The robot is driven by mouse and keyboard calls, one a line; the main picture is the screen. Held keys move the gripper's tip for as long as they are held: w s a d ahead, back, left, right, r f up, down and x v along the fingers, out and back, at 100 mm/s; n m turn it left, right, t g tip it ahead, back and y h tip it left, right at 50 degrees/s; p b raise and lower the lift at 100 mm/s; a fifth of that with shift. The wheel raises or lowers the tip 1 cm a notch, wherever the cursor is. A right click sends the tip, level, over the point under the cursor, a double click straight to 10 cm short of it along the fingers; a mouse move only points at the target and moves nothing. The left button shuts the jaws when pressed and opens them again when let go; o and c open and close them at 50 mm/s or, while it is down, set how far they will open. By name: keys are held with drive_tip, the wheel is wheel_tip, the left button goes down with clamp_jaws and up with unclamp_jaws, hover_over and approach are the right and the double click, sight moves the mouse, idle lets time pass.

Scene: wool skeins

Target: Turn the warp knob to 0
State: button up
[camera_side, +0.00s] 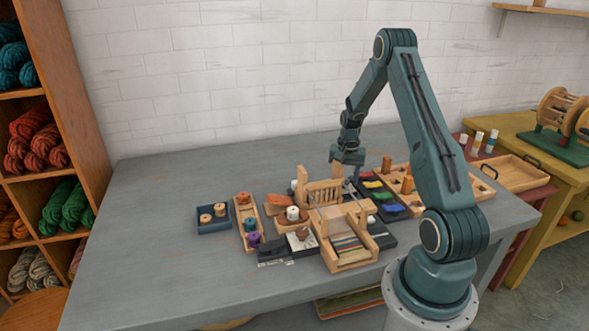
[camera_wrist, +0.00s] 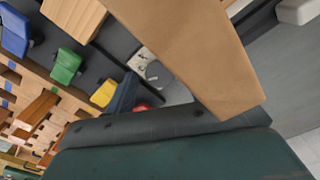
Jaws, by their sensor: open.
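A small wooden loom (camera_side: 346,262) with striped threads stands on the table, with an upright wooden comb-like frame (camera_side: 322,193) behind it. A brown round knob (camera_side: 303,233) sits on a pale plate (camera_side: 295,245) at the loom's left side; it looks like the warp knob, but its setting is too small to read. My gripper (camera_side: 347,170) points down above and behind the loom, open and apart from the knob. In the wrist view a pale plate with dark curved marks (camera_wrist: 150,70) is partly hidden by a wooden beam (camera_wrist: 195,50). My gripper's dark body fills the bottom there.
Coloured blocks on a dark tray (camera_side: 393,216) and a wooden pegged tray (camera_side: 405,192) lie right of the loom. A spool tray (camera_side: 239,206) and a blue box (camera_side: 213,225) stand left. The table's left side is clear.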

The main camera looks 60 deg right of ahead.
drive_tip(key=shift+c, duration=0.4)
drive_tip(key=c, duration=0.9)
drive_tip(key=shift+n, duration=1.5)
drive_tip(key=o, duration=1)
drive_tip(key=shift+r, duration=0.15)
